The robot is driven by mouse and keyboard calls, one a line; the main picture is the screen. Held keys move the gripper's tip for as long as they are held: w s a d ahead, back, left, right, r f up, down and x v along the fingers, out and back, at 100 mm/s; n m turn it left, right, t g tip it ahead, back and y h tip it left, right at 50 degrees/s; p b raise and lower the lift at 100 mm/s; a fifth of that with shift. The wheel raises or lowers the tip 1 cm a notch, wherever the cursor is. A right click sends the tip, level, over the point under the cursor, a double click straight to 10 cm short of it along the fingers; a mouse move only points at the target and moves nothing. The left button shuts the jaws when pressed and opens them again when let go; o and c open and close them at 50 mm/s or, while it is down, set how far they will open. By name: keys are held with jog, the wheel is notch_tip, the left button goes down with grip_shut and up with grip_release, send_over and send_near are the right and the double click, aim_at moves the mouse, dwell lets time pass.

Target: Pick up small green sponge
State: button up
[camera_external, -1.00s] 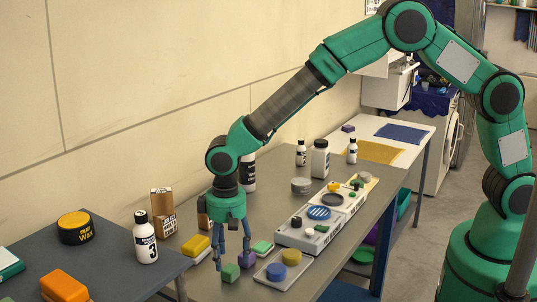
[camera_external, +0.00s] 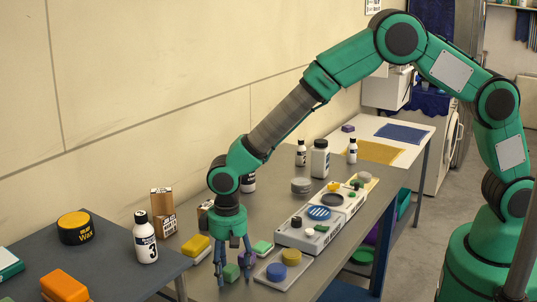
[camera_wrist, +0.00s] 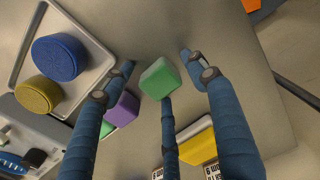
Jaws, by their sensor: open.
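The small green sponge (camera_wrist: 160,78) is a block lying on the grey table. In the wrist view it sits between the spread fingers of my gripper (camera_wrist: 160,80), near the tip of the middle finger. In the external view the sponge (camera_external: 231,272) shows low between the fingers of my gripper (camera_external: 233,272), which points straight down around it. The gripper is open. Whether any finger touches the sponge cannot be told.
A purple block (camera_wrist: 123,108) lies close to the sponge. A pale tray (camera_external: 270,283) with round blue and yellow pads stands to the right. A yellow-and-white sponge (camera_external: 195,248) and a green-and-white one (camera_external: 262,249) are nearby. Bottles stand farther back.

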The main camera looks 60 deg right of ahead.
aim_at(230, 268)
jog(key=c, duration=0.9)
jog(key=shift+c, duration=0.2)
jog(key=shift+r+p, duration=0.8)
jog(key=shift+r, duration=4.25)
